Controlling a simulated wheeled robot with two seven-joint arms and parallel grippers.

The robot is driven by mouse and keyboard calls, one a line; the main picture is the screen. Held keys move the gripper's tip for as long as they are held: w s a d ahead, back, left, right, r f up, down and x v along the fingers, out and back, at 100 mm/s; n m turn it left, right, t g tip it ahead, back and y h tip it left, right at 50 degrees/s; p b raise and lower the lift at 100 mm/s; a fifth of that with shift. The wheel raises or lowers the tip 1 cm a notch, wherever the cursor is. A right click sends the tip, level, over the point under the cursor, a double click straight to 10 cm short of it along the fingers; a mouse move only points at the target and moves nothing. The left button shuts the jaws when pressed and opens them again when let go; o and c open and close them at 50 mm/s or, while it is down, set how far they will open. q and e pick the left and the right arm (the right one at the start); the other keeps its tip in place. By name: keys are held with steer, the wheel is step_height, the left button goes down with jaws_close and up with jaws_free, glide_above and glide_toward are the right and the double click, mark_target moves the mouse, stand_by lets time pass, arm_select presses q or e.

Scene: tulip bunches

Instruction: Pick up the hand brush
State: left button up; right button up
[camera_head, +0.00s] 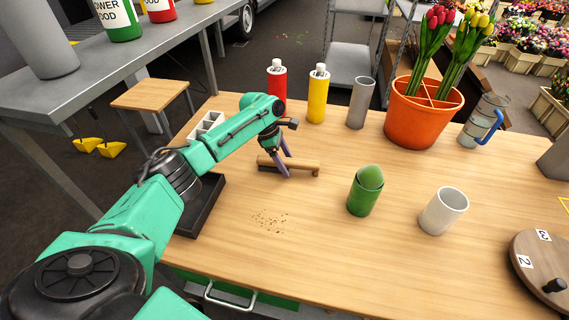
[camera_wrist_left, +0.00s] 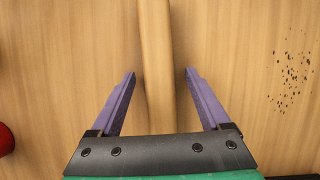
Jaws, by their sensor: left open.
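In the left wrist view the brush's wooden back (camera_wrist_left: 157,65) runs between the two purple fingers of my left gripper (camera_wrist_left: 158,75). The fingers are apart, one on each side, with gaps between them and the wood. The gripper hides part of the brush in the head view. My right gripper is in neither view.
Crumbs of soil (camera_head: 270,221) lie in front of the brush. A green cup (camera_head: 361,199) and a white cup (camera_head: 443,211) stand to its right. Red (camera_head: 277,82) and yellow (camera_head: 318,95) bottles stand behind. A dark tray (camera_head: 207,203) is at the left.

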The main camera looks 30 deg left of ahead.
mark_target(286, 160)
arm_select(q)
jaws_close()
steer(key=shift+b, duration=0.3)
step_height(286, 160, up, 21)
steer(key=shift+f, duration=0.2)
